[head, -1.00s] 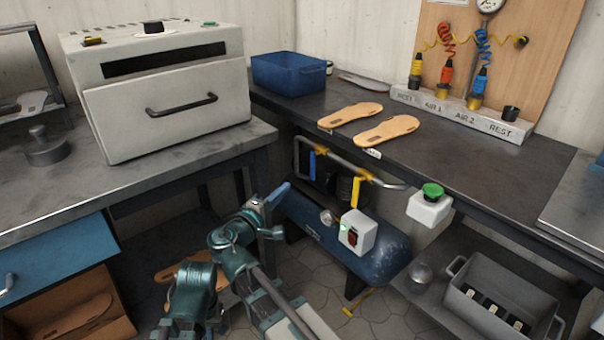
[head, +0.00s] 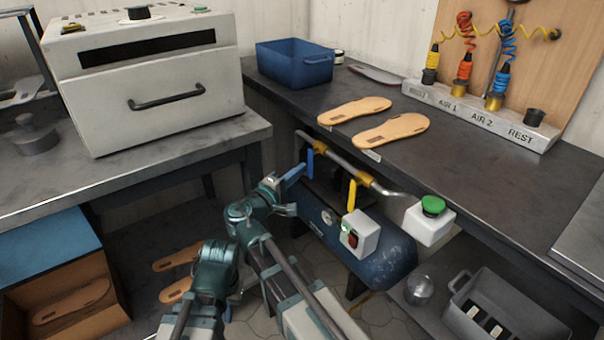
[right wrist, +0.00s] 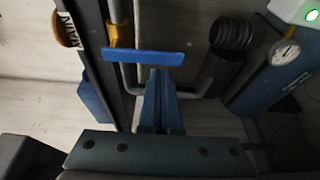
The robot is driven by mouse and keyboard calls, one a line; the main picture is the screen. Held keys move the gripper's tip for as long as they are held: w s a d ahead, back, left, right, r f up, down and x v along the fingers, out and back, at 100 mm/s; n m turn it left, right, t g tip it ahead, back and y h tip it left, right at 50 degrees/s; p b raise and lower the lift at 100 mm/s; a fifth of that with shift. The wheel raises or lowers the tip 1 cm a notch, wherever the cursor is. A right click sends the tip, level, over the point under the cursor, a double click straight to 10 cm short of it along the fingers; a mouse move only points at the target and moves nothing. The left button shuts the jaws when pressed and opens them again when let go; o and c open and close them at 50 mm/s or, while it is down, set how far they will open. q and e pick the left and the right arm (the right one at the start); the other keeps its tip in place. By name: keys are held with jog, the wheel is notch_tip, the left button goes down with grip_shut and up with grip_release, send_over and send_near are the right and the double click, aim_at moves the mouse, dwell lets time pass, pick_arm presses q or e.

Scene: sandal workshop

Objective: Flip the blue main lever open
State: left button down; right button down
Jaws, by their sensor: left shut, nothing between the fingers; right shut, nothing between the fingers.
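The blue main lever (head: 310,163) hangs down from a yellow valve on the grey pipe under the bench. In the right wrist view the blue lever (right wrist: 145,57) lies crosswise to the pipe, just ahead of my right fingertips. My right gripper (head: 294,174) is shut and empty, close beside the lever. Its fingers (right wrist: 158,78) reach almost to the lever's edge; I cannot tell whether they touch. My left gripper (head: 236,294) is low, left of my right arm, shut and empty, and partly hidden.
A yellow lever (head: 352,196) hangs further right on the pipe (head: 340,160). Below are a blue tank (head: 385,262) and a switch box (head: 360,235). A green button box (head: 431,220) sits at the bench edge. The dark bench (head: 480,185) overhangs the pipe.

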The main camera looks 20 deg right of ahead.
aim_at(312, 176)
jog(key=shift+s+d+n+p, duration=0.2)
jog(key=shift+s+n+p, duration=0.25)
jog(key=shift+n, duration=0.35)
dwell(0.4)
jog(key=shift+s+d+r+n+g+y+p, duration=0.15)
jog(key=shift+s+n+g+y+p, duration=0.3)
jog(key=shift+n+p, duration=0.45)
jog(key=n+p, duration=0.1)
jog(key=s+n+g+p, duration=0.1)
jog(key=s+d+n+p, duration=0.1)
jog(key=shift+r+n+g+y, duration=0.25)
jog(key=shift+r+n+g, duration=0.05)
jog(key=shift+g, duration=0.05)
jog(key=s+n+g+p, duration=0.1)
jog(key=r+n+g+p, duration=0.1)
jog(key=n+p, duration=0.1)
jog(key=shift+s+d+r, duration=0.15)
jog(key=shift+s+d, duration=0.05)
jog(key=shift+s, duration=0.15)
jog(key=n+p, duration=0.1)
jog(key=s+r+n+g, duration=0.1)
jog(key=r+n+p, duration=0.1)
jog(key=shift+s+d+n+p, duration=0.15)
jog(key=shift+d+n+p, duration=0.1)
jog(key=shift+n+p, duration=0.05)
jog(key=shift+r, duration=0.1)
